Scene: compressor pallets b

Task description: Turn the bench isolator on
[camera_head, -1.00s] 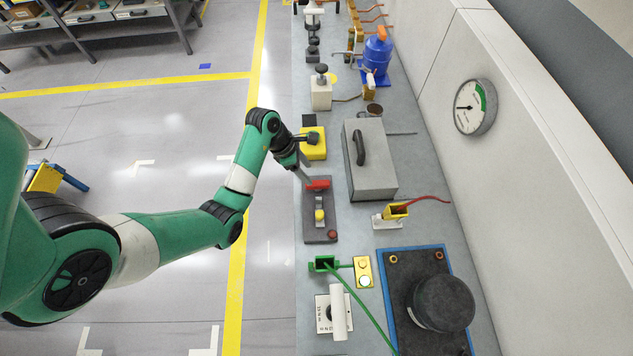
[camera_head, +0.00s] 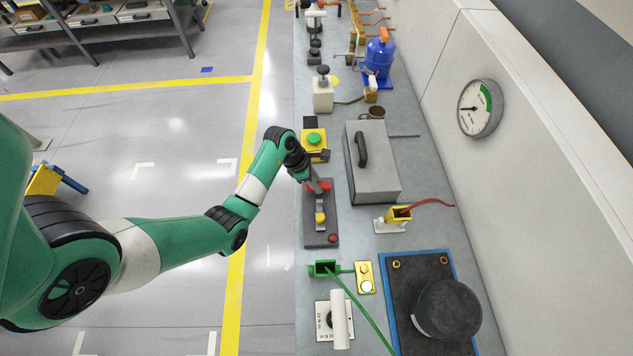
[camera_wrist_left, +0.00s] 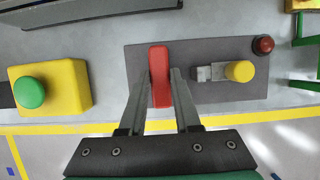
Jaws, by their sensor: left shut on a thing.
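The isolator appears to be the dark grey plate (camera_head: 328,228) on the bench, with a red handle (camera_wrist_left: 160,78) at one end. The handle lies across the plate's length. The plate also carries a yellow knob (camera_wrist_left: 239,71) on a grey metal piece and a small dark red button or lamp (camera_wrist_left: 263,45). I cannot tell whether it is lit. My left gripper (camera_wrist_left: 163,74) is shut on the red handle, one finger on each side. In the head view the left gripper (camera_head: 318,188) partly covers the handle. My right gripper is not in view.
A yellow box with a green button (camera_head: 314,138) sits just beyond the plate. A grey lidded case (camera_head: 375,175) stands to the right. A green bracket with a cable (camera_head: 323,269) is nearer. A gauge (camera_head: 481,108) hangs on the wall.

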